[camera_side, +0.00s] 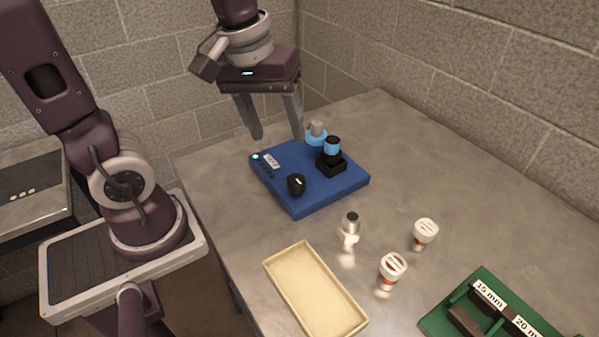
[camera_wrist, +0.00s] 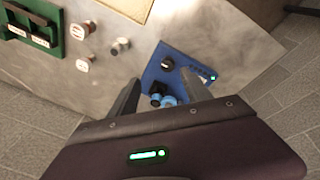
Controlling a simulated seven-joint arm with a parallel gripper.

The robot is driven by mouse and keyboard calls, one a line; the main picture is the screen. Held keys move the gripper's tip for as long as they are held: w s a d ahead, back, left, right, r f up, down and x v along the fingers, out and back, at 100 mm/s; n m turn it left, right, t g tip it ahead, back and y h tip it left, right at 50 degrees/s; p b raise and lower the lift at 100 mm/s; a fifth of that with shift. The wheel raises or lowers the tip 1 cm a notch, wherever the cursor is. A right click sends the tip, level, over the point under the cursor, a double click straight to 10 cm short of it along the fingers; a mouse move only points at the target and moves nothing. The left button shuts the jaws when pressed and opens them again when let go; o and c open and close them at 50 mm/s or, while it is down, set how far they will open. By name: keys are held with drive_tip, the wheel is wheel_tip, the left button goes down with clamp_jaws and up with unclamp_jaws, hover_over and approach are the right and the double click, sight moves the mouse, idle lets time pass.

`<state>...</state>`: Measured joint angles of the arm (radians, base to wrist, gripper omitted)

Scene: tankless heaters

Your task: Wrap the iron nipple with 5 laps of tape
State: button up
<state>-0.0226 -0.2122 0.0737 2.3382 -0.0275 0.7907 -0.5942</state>
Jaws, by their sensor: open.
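My gripper (camera_side: 278,138) is open and empty above the back part of the blue machine (camera_side: 325,195). Its two fingers also show apart in the wrist view (camera_wrist: 160,75). On the machine, a black holder (camera_side: 331,164) carries an upright piece with a blue band (camera_side: 332,147) and a dark top. Behind it stands a grey cylinder with a light blue collar (camera_side: 316,139). A small shiny metal fitting with a dark top (camera_side: 350,226) stands on the table in front of the machine. I cannot tell for certain which piece is the iron nipple.
A black knob (camera_side: 297,184) sticks up from the machine. Two white-topped pieces with red marks (camera_side: 424,231) (camera_side: 392,268) stand to the right. A shallow cream tray (camera_side: 272,266) lies at the front. A green rack labelled 15 mm and 20 mm (camera_side: 437,318) is at front right.

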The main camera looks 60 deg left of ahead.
sight(296, 179)
drive_tip(key=w+a+f+n, duration=0.1)
drive_tip(key=f+n, duration=0.1)
drive_tip(key=w+f+n+g, duration=0.1)
drive_tip(key=w+f+n, duration=0.1)
drive_tip(key=f, duration=0.1)
drive_tip(key=w+a+f+n+g, duration=0.1)
drive_tip(key=w+f+n, duration=0.1)
drive_tip(key=f, duration=0.1)
drive_tip(key=shift+w+a, duration=0.15)
drive_tip(key=shift+a, duration=0.15)
drive_tip(key=shift+n+g, duration=0.3)
drive_tip(key=shift+n, duration=0.1)
wheel_tip(296, 179, down, 8)
drive_tip(key=shift+w+a+r, duration=0.1)
drive_tip(key=shift+w+r, duration=0.05)
clamp_jaws()
